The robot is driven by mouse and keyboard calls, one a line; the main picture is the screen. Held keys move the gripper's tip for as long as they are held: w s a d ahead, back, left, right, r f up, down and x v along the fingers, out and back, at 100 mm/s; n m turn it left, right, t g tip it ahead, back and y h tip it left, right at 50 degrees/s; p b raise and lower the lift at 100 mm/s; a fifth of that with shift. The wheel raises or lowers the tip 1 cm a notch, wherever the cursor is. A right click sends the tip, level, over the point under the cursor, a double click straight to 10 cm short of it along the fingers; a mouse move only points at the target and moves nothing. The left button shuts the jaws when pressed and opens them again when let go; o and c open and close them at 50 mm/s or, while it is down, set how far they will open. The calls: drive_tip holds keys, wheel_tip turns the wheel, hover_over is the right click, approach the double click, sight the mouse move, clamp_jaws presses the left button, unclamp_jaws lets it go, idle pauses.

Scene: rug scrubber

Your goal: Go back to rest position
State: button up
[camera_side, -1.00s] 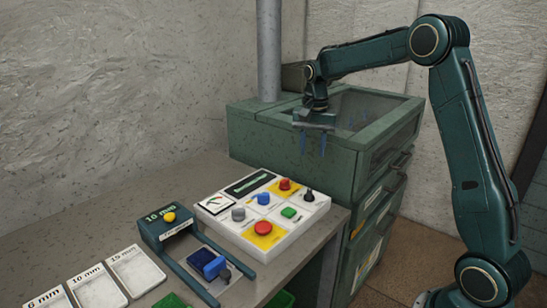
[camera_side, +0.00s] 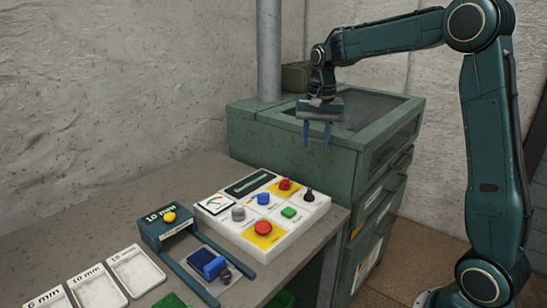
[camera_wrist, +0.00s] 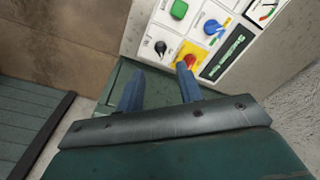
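My gripper (camera_side: 317,134) hangs with its blue fingers pointing down, in front of the green cabinet (camera_side: 258,140) and above the control panel's far end. The two fingers stand apart with nothing between them, and the same open gripper shows in the wrist view (camera_wrist: 157,82). The white control panel (camera_side: 232,230) lies on the table, with red, green, blue and grey controls and a black knob. In the wrist view the panel (camera_wrist: 150,22) lies beyond the fingertips, upside down.
A green fixture marked 10 mm (camera_side: 157,230) with a yellow button stands left of the panel, with a blue-handled part (camera_side: 210,265) between its rails. White trays (camera_side: 137,270) lie at the front left.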

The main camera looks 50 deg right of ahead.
drive_tip(key=s+a+r+n+t, duration=0.2)
drive_tip(key=s+a+r+n, duration=0.3)
drive_tip(key=s+a, duration=0.55)
drive_tip(key=s+a+f+n+t, duration=0.1)
drive_tip(key=s+n, duration=0.1)
drive_tip(key=s, duration=0.5)
drive_tip(key=s+a+f+n+t, duration=0.1)
drive_tip(key=s+a+f+n, duration=0.1)
drive_tip(key=s, duration=0.5)
drive_tip(key=shift+n+t, duration=0.4)
drive_tip(key=shift+n, duration=0.3)
